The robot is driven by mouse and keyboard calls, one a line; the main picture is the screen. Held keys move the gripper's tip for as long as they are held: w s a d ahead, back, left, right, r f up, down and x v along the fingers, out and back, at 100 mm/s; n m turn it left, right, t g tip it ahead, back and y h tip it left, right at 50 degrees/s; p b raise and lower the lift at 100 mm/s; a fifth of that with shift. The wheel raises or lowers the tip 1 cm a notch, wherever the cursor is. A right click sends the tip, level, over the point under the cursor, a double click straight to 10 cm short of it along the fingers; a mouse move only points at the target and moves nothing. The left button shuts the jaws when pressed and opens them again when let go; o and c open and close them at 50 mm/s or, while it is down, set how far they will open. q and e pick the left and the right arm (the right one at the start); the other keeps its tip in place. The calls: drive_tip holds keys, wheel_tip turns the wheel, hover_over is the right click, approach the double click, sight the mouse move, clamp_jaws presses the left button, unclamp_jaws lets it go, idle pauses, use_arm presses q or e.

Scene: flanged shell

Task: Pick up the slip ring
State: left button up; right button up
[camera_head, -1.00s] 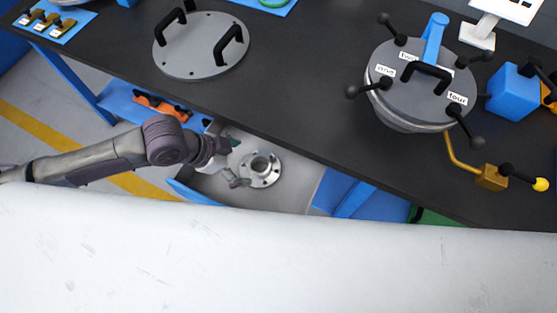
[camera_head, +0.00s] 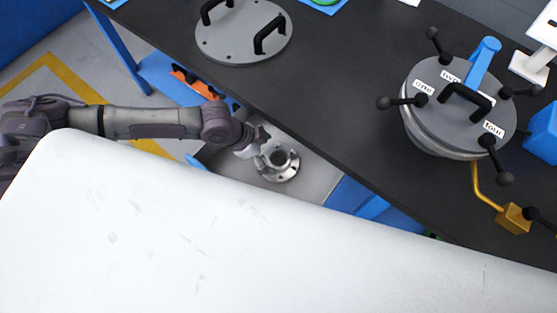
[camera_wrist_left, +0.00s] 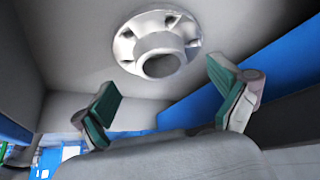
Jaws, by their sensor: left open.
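The slip ring (camera_head: 283,175), a silvery flanged ring with a round hub and holes in its flange, lies on a grey surface below the black worktop. It also shows at the top of the left wrist view (camera_wrist_left: 163,42). My left gripper (camera_head: 262,148) is at the upper left side of the ring in the head view, partly overlapping it. In the left wrist view the two green-padded fingers (camera_wrist_left: 165,88) are spread wide, with nothing between them; the ring appears beyond their tips. Whether a finger touches the ring cannot be told. My right gripper is not in view.
The black worktop (camera_head: 330,125) overhangs close beside the ring. Blue panels (camera_head: 365,200) stand to its right, and an orange object (camera_head: 195,84) lies on a blue shelf behind. On the worktop are a handled grey disc (camera_head: 225,40) and a lidded vessel (camera_head: 455,110).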

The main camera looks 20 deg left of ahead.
sight(283, 161)
use_arm(q)
drive_tip(key=x, duration=0.4)
drive_tip(key=shift+d+r, duration=0.1)
drive_tip(key=shift+d, duration=0.05)
drive_tip(key=c, duration=1.8)
drive_tip(key=shift+w+r, duration=0.1)
clamp_jaws()
